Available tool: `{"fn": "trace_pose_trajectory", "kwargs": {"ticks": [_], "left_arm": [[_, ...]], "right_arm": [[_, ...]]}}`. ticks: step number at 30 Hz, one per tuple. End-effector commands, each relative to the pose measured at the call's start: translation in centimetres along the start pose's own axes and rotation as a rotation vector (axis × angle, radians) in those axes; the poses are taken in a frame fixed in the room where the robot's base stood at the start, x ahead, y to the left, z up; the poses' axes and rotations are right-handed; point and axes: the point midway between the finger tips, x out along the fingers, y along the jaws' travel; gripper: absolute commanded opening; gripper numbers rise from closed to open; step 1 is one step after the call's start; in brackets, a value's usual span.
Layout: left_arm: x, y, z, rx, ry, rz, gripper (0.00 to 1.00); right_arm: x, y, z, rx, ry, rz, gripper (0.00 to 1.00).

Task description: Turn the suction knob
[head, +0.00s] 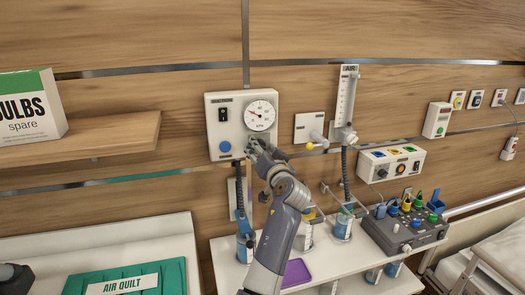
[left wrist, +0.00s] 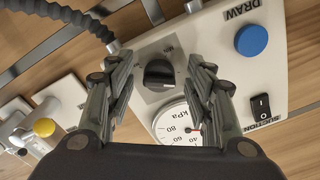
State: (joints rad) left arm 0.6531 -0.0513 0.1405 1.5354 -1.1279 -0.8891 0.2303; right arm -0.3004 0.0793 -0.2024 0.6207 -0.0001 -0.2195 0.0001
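The suction panel (head: 214,104) is a white box on the wall with a round kPa gauge (head: 260,115), a black rocker switch (head: 223,115) and a blue button (head: 225,146). My left gripper (head: 257,148) is at the panel's lower right and hides the knob in the head view. In the left wrist view the black suction knob (left wrist: 159,74) lies between the two fingers, with a gap on each side. The fingers are open; how far their tips are from the panel face is hard to tell. My right gripper is not in view.
A corrugated dark hose (head: 240,196) hangs below the panel. To the right are a white wall outlet (head: 309,127), an air flowmeter (head: 345,97) and a shelf with canisters (head: 343,226). A wooden shelf (head: 110,134) with a bulb box (head: 27,105) is at left.

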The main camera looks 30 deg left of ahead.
Motion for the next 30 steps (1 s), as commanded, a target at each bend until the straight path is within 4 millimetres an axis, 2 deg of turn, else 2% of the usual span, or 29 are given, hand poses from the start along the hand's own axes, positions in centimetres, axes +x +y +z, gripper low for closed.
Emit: {"fn": "trace_pose_trajectory", "kwargs": {"ticks": [8,18,21,30], "left_arm": [[-0.6,0.1,-0.1,-0.001,0.002,0.002,0.48],[-5.7,0.1,0.2,-0.001,-0.002,0.003,0.48],[-6.7,0.1,0.1,0.0,0.0,0.002,0.48],[-7.3,0.0,0.1,0.0,-0.001,0.001,0.48]], "right_arm": [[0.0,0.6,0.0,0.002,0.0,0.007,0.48],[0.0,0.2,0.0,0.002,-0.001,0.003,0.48],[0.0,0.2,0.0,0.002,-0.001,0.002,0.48],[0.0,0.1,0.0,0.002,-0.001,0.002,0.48]]}}
